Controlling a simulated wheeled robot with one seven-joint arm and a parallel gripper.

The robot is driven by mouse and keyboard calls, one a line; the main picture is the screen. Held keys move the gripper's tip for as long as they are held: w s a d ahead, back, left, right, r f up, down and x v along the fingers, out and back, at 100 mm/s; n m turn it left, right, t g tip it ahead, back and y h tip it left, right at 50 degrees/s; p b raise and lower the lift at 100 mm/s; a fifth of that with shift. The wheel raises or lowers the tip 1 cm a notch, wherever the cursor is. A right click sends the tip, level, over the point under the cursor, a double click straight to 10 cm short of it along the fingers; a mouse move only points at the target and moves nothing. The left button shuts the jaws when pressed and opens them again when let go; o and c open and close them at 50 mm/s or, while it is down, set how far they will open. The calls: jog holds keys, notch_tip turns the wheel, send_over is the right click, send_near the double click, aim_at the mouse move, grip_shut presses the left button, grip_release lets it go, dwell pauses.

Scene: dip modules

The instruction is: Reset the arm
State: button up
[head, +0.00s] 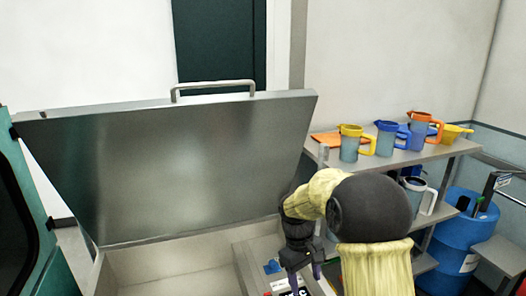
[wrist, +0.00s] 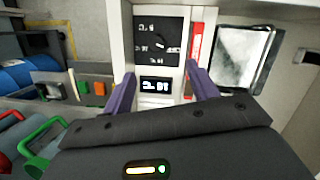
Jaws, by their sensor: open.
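My gripper (wrist: 160,94) is open and empty in the wrist view, its two purple fingers apart. Between and beyond the fingers is a control panel with a black dial plate (wrist: 158,42) and a small lit display (wrist: 156,86). I cannot tell whether the fingers touch the panel. In the head view my gripper (head: 303,275) points down at the front right of the open metal machine, over the labelled panel. My yellow-sleeved arm hides part of the shelf and machine there.
The machine's metal lid (head: 185,165) stands raised at the left, its basin (head: 165,280) below it. A shelf (head: 455,148) at the right holds several coloured pitchers (head: 420,130). A blue barrel (head: 455,235) stands beyond it. A green panel (head: 20,215) is at the far left.

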jog(key=s+d+m+t+y, duration=0.1)
jog(key=s+d+m+t, duration=0.1)
jog(key=s, duration=0.6)
jog(key=s+d+m+t+y, duration=0.1)
jog(key=s+m, duration=0.3)
jog(key=s, duration=0.4)
jog(key=shift+d+r+m+t, duration=0.25)
jog(key=shift+d+m+t, duration=0.1)
jog(key=shift+t, duration=0.45)
